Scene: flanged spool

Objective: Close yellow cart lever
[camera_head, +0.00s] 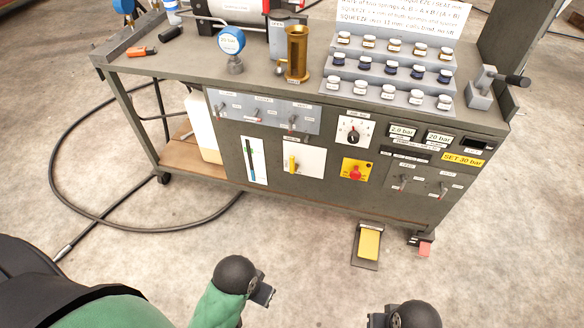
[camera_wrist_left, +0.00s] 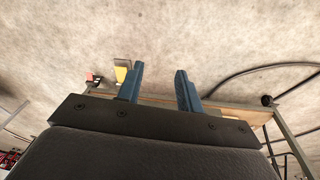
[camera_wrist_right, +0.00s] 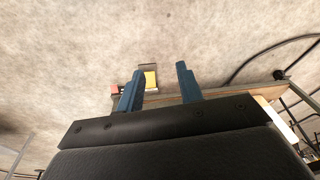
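The cart (camera_head: 225,170) is a dark grey wheeled bench with a front panel. A small yellow lever (camera_head: 292,164) points roughly upright on a white plate (camera_head: 311,160) in the lower middle of that panel. My left gripper (camera_head: 264,294) is below and in front of the cart, well apart from the lever. In the left wrist view the left gripper (camera_wrist_left: 160,72) has its fingers spread with nothing between them. My right gripper (camera_head: 376,321) is at the bottom edge of the head view, partly cut off. In the right wrist view the right gripper (camera_wrist_right: 160,70) is open and empty.
A red knob on a yellow plate (camera_head: 356,170) and a black dial (camera_head: 353,132) sit right of the lever. A yellow pedal (camera_head: 369,243) and a red block (camera_head: 425,248) are low at the cart's foot. A black hose (camera_head: 60,190) loops on the floor at left.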

